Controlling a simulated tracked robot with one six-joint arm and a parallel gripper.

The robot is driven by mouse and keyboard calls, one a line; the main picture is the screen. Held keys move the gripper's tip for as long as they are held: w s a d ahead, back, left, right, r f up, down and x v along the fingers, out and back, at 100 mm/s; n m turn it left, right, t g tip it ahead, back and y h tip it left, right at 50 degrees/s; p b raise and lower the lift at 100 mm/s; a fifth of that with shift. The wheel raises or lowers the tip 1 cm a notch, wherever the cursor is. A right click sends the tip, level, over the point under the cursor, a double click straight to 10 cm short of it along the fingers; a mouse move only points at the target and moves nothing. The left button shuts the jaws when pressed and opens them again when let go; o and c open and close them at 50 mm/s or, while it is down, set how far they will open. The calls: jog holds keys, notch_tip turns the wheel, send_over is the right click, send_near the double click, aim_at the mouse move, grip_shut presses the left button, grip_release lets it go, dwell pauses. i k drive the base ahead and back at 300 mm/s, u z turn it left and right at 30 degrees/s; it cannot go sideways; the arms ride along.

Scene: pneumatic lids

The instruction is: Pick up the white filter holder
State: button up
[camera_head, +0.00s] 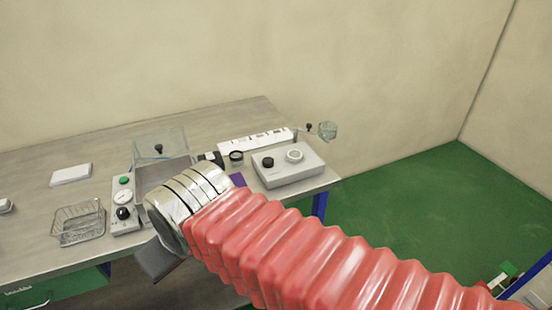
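A white round piece (294,155), which may be the filter holder, sits on top of a pale box unit (289,170) at the right end of the bench. I cannot tell for sure that it is the filter holder. My arm, in a red bellows sleeve with a silver metal end, reaches in from the lower right and covers the bench's front middle. A dark grey piece below the metal end, at the bench's front edge, seems to be part of my gripper (156,262). Its fingertips cannot be made out. It is left of and nearer than the white round piece, well apart from it.
A wire basket (78,222), a gauge panel (124,205), a clear-lidded box (160,147) and a flat white block (71,174) stand on the bench's left half. A white strip (256,139) and glass piece (327,131) are at the back right. Green floor (430,200) is open right.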

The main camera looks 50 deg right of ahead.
aim_at(292, 156)
jog(key=u, duration=1.8)
jog(key=k, duration=1.7)
jog(key=z, duration=1.05)
